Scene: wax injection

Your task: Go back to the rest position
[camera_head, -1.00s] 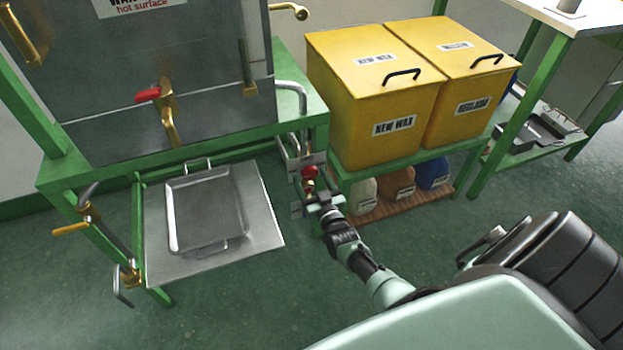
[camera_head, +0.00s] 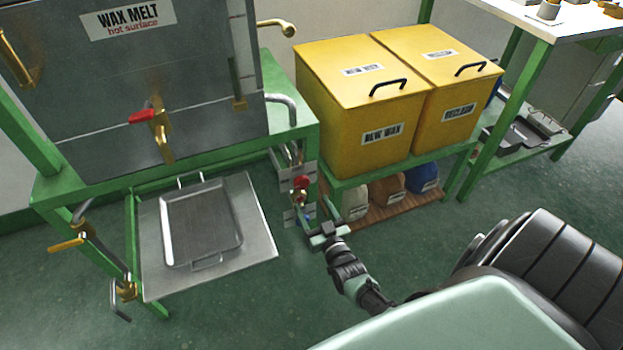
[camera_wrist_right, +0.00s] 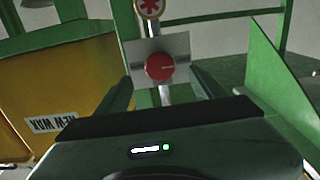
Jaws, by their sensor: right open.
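My right gripper (camera_head: 325,232) is open and empty. In the head view it is over the floor just below and right of the red-handled valve (camera_head: 301,188) on the green frame, apart from it. In the right wrist view the gripper's two fingers (camera_wrist_right: 160,95) stand apart, with a red round knob (camera_wrist_right: 160,66) on a grey plate seen between them, farther off. My left gripper is not in view.
The wax melt tank (camera_head: 150,85) stands at left, with a metal pan (camera_head: 200,225) on a plate below. Yellow bins (camera_head: 360,110) stand on a green rack, with sacks (camera_head: 395,190) underneath. A white-topped table (camera_head: 540,20) is at upper right. Green floor is open in front.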

